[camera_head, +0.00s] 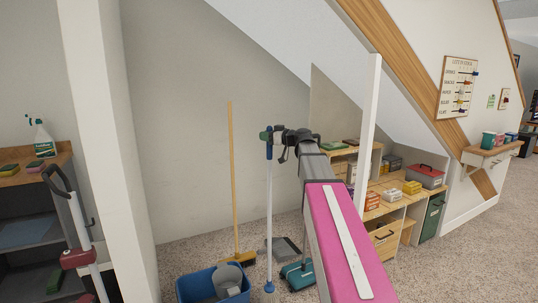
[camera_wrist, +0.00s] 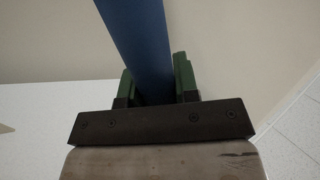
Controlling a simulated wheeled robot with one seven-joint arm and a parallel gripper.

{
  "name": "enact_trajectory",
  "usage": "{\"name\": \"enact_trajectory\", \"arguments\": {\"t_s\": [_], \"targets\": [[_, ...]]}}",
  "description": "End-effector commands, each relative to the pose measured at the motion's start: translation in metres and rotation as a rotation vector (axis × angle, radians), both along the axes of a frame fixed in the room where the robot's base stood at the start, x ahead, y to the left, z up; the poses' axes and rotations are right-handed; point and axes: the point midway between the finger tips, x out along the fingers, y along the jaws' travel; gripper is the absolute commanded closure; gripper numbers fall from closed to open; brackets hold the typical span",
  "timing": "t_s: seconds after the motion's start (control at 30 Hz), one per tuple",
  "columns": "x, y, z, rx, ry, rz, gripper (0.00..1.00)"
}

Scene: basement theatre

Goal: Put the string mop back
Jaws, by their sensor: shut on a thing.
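My gripper (camera_head: 268,140) is shut on the blue upper end of a pole, which I take to be the string mop (camera_head: 269,215). In the wrist view, the green fingers of my gripper (camera_wrist: 156,82) are on either side of the blue handle (camera_wrist: 137,40).
A blue bucket (camera_head: 191,289) with a grey insert stands left of the pole. A broom (camera_head: 231,170) leans on the back wall. A grey dustpan (camera_head: 284,246) and a teal item (camera_head: 297,276) lie right. A white post (camera_head: 368,125) and shelves (camera_head: 385,210) stand further right.

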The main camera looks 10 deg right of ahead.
Motion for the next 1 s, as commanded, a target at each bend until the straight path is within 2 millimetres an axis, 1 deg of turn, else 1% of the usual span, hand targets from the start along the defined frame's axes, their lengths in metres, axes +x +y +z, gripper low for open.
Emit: {"name": "enact_trajectory", "arguments": {"t_s": [0.03,0.1,0.2,0.33,0.43,0.57,0.67,0.83,0.9,1.0], "targets": [[0.014,-0.004,-0.006,0.003,0.002,0.000,1.00],[0.026,-0.008,-0.013,0.003,0.002,0.000,1.00],[0.042,-0.013,-0.024,0.002,0.002,0.001,1.00],[0.056,-0.018,-0.033,0.003,0.001,0.001,1.00],[0.061,-0.019,-0.037,0.003,0.001,0.001,1.00],[0.061,-0.020,-0.041,0.003,0.000,0.001,1.00],[0.061,-0.020,-0.050,0.003,0.002,0.001,1.00],[0.061,-0.020,-0.073,0.003,0.002,0.000,1.00],[0.061,-0.020,-0.077,0.003,0.001,0.000,1.00],[0.061,-0.020,-0.078,0.003,0.000,0.000,1.00]]}}
